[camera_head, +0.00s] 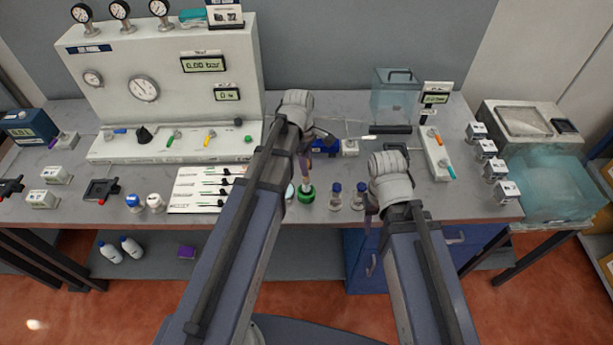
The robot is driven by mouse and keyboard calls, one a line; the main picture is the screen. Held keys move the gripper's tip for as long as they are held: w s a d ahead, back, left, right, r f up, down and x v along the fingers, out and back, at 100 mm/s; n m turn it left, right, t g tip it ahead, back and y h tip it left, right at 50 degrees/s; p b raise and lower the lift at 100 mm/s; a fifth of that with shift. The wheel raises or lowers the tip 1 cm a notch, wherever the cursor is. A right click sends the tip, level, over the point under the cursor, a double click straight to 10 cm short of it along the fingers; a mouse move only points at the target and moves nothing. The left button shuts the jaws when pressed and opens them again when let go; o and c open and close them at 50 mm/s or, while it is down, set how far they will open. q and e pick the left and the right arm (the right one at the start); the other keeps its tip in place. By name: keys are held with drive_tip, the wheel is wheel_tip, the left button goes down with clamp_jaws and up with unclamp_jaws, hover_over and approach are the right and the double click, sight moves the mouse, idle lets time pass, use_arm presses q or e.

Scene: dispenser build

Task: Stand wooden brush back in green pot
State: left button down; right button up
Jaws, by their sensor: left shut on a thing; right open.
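The green pot (306,195) stands on the grey bench near its front edge, just right of my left arm. The wooden brush (307,176) is a small, thin shape standing roughly upright at the pot's mouth. Its lower end appears to be in or directly over the pot; I cannot tell which. My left gripper (306,158) is shut on the brush's upper part, above the pot, and partly hides it. My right gripper (371,208) is open and empty near the front edge, right of two small bottles.
Two small dark-capped bottles (347,194) stand between the pot and my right gripper. A blue item (325,145) lies behind the pot. A white sheet with tools (207,190) lies to the left. A gauge panel (165,75) stands behind; a clear box (394,95) stands at the back right.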

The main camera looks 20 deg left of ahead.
use_arm(q)
drive_tip(key=shift+f+b, duration=1.7)
drive_tip(key=shift+f, duration=0.1)
drive_tip(key=shift+f, duration=0.2)
drive_tip(key=c, duration=0.8)
unclamp_jaws()
drive_tip(key=shift+o, duration=0.2)
drive_tip(key=shift+r, duration=0.2)
